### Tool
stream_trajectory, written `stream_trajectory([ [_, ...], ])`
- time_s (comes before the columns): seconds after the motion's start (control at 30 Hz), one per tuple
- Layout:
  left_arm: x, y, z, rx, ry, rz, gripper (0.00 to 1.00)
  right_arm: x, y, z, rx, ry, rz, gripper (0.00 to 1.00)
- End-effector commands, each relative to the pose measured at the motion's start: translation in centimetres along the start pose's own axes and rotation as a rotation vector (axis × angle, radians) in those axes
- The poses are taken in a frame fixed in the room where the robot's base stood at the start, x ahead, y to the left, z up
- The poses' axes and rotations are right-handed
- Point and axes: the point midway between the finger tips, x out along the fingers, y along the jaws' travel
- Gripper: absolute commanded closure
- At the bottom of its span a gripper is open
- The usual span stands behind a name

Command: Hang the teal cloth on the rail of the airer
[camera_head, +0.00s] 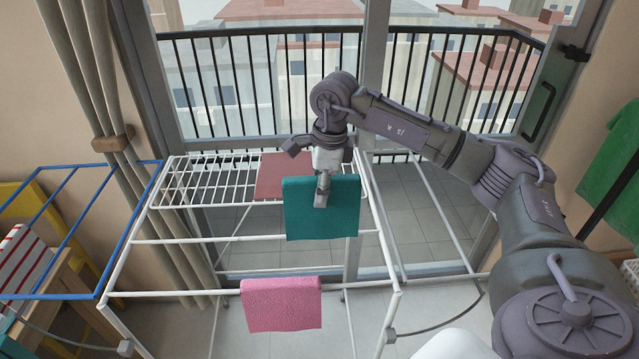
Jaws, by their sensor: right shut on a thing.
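The teal cloth (336,222) hangs in the middle of the view, roughly square, with its top edge folded. My right gripper (321,197) reaches down from above and is shut on it near its top. The white airer (191,240) stands below, with its middle rail (240,237) running to the cloth's lower part. My left gripper is not in view.
A pink cloth (281,305) hangs on the airer's front rail. A red cloth (283,176) lies on its rear wire shelf. A blue rack (75,227) stands at left, and a green cloth (611,170) hangs at right. The middle rail is bare left of the teal cloth.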

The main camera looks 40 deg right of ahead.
Motion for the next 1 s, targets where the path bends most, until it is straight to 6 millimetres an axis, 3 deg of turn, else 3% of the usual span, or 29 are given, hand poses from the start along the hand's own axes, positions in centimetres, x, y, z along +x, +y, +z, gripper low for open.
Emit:
stream_trajectory([
  [0.03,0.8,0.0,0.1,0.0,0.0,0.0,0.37,1.0,0.0,-0.1,0.001,0.001,0.002,1.0],
  [1.0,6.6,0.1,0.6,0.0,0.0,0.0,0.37,8.7,0.0,-1.0,0.0,0.001,0.002,1.0],
])
